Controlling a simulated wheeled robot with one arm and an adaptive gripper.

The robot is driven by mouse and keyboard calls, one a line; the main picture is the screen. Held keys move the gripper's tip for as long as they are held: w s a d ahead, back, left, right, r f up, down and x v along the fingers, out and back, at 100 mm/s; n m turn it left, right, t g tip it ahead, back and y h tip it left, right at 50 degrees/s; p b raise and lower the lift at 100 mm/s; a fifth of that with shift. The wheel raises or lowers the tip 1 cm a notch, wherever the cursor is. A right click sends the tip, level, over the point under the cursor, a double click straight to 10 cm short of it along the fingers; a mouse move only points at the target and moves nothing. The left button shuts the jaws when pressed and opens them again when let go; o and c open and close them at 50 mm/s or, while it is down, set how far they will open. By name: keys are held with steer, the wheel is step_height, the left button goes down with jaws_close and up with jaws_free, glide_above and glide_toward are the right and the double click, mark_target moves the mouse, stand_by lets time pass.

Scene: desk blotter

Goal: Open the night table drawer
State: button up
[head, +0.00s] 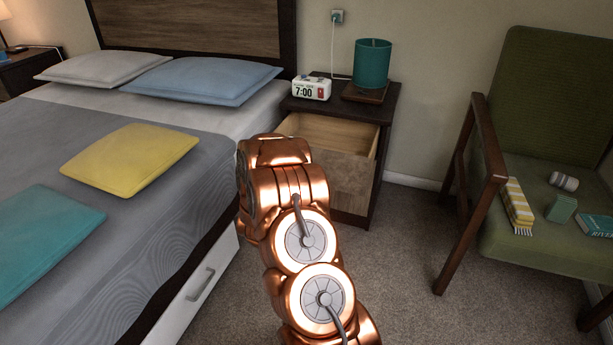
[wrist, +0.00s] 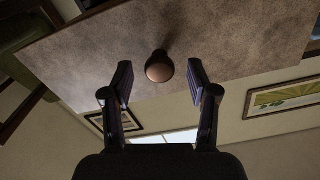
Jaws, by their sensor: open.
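The night table (head: 382,135) stands right of the bed in the head view. Its drawer (head: 345,178) is pulled out, with the pale wooden inside showing. In the wrist view the drawer front (wrist: 230,45) fills the top of the picture, with a round brown knob (wrist: 159,68) on it. My gripper (wrist: 160,75) is open, and the knob shows between its two fingers with clear gaps on both sides. In the head view my copper arm covers part of the drawer front and hides the gripper and knob.
A white clock (head: 312,88) and a teal lamp (head: 373,64) stand on the night table. The bed (head: 190,215) is close on the left. A green armchair (head: 545,100) with small items on its seat stands right. Carpet (head: 405,240) between is clear.

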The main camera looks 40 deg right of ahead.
steer(key=v, duration=0.9)
steer(key=shift+a, duration=0.3)
steer(key=shift+s, duration=0.1)
